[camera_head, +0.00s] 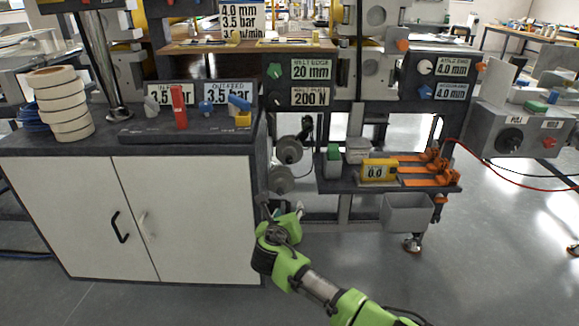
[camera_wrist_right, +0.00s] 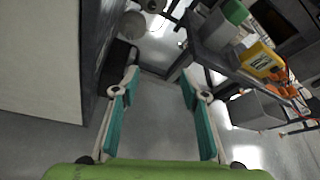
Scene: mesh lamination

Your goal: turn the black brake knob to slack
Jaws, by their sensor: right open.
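A small black knob (camera_head: 277,103) sits on the dark panel beside the 200 N display, below a green knob. Another dark round knob (camera_head: 511,137) is on the grey box at the right. I cannot tell which is the brake knob, and their settings are too small to read. My right gripper (camera_head: 283,208) is low in front of the machine, right of the white cabinet and well below the panel. In the right wrist view my right gripper (camera_wrist_right: 159,82) is open, with only floor between its fingers. My left gripper is not in view.
The white cabinet (camera_head: 195,220) stands left of my right gripper. A dark shelf (camera_head: 330,183) with a yellow gauge (camera_head: 378,170) and orange clamps is at the right, with a grey bin (camera_head: 407,212) below. Grey rollers (camera_head: 281,180) are just behind my gripper. The front floor is free.

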